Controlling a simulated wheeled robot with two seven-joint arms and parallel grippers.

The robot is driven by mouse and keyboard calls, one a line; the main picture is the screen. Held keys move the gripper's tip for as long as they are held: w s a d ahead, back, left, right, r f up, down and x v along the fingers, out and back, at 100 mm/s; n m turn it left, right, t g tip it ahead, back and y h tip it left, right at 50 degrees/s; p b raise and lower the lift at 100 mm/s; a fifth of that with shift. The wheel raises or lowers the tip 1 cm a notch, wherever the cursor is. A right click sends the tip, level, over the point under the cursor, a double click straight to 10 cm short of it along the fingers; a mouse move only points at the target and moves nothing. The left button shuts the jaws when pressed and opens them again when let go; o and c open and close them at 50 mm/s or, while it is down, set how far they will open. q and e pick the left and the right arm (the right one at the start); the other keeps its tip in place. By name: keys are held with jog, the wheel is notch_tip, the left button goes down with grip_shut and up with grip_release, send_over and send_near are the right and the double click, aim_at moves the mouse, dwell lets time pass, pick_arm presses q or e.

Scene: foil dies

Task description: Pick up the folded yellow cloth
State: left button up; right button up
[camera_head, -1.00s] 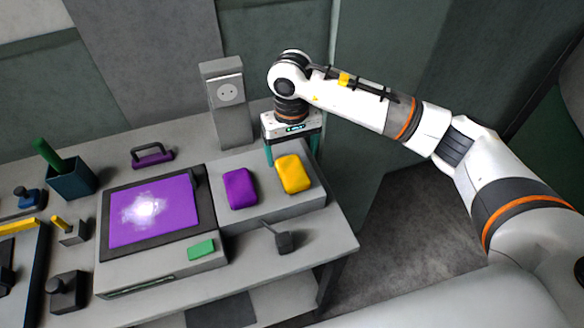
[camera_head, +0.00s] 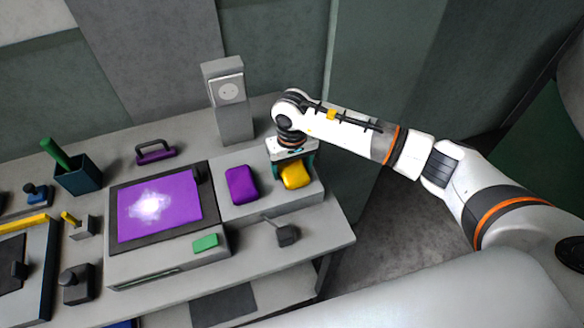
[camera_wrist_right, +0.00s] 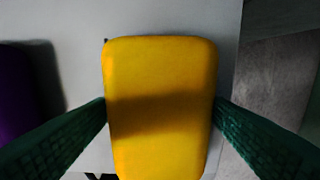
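The folded yellow cloth (camera_head: 295,177) is a thick, rounded pad lying on the right part of a raised grey block. My right gripper (camera_head: 294,169) is low over it, its green fingers on either side of the cloth. In the right wrist view the cloth (camera_wrist_right: 160,85) fills the space between the fingertips of the gripper (camera_wrist_right: 161,110). The fingers look spread about as wide as the cloth; whether they touch its sides is hard to judge. My left gripper is not in view.
A purple folded cloth (camera_head: 241,185) lies just left on the same grey block (camera_head: 265,205). A grey post with a round dial (camera_head: 231,94) stands behind. A dark small tool (camera_head: 287,234) sits in front. The table's right edge is close.

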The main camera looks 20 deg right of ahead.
aim_at(292, 166)
jog(key=c, duration=0.7)
notch_tip(292, 166, up, 9)
jog(key=b, duration=0.3)
jog(key=shift+c, duration=0.2)
jog(key=shift+r, duration=0.55)
